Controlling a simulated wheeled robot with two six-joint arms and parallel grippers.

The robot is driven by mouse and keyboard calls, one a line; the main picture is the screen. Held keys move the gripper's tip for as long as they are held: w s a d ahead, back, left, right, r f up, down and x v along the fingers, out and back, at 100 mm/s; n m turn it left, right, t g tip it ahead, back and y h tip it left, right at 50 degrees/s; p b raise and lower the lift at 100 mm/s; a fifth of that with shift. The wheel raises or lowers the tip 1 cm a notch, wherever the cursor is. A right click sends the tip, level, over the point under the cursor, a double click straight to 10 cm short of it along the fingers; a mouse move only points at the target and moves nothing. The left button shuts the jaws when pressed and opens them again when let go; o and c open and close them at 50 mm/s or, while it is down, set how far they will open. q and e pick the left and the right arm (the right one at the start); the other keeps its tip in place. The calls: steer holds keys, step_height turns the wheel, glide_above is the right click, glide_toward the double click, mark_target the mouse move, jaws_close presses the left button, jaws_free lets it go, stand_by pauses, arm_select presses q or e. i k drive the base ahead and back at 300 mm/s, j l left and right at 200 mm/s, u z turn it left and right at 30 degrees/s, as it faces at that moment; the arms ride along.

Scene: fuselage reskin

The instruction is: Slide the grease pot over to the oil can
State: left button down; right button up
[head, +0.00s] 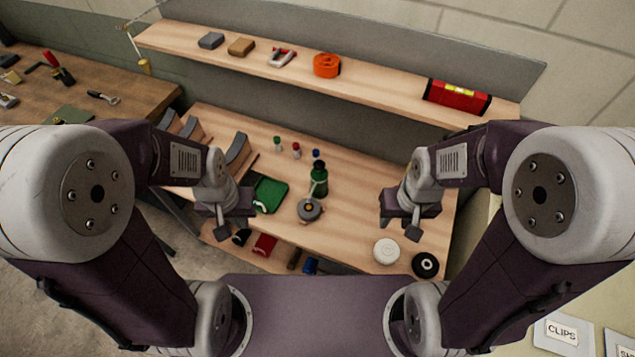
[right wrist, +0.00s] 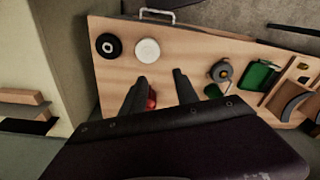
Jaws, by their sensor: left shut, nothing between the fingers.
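The grease pot (head: 310,210), which I take to be the squat grey round pot with a tan centre, stands on the bench near its middle. It also shows in the right wrist view (right wrist: 221,71). The oil can (head: 319,181), which I take to be the dark green one with a thin spout, stands just behind the pot. The gap between them is hard to judge. My left gripper (head: 233,229) is shut and empty, left of the pot. My right gripper (head: 411,228) is right of both; its fingers are apart and empty in the right wrist view (right wrist: 158,84).
A white disc (head: 386,251) and a black roll (head: 425,265) lie at the bench's front right. A green tray (head: 271,194) lies left of the pot. Small bottles (head: 296,148) stand behind. A shelf (head: 370,82) runs above the back.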

mark_target(319, 180)
steer(key=i+j+z, duration=0.1)
steer(key=j, duration=0.6)
steer(key=i+j+z, duration=0.1)
steer(key=j, duration=0.55)
steer(key=i+j+z, duration=0.1)
steer(key=j, duration=0.6)
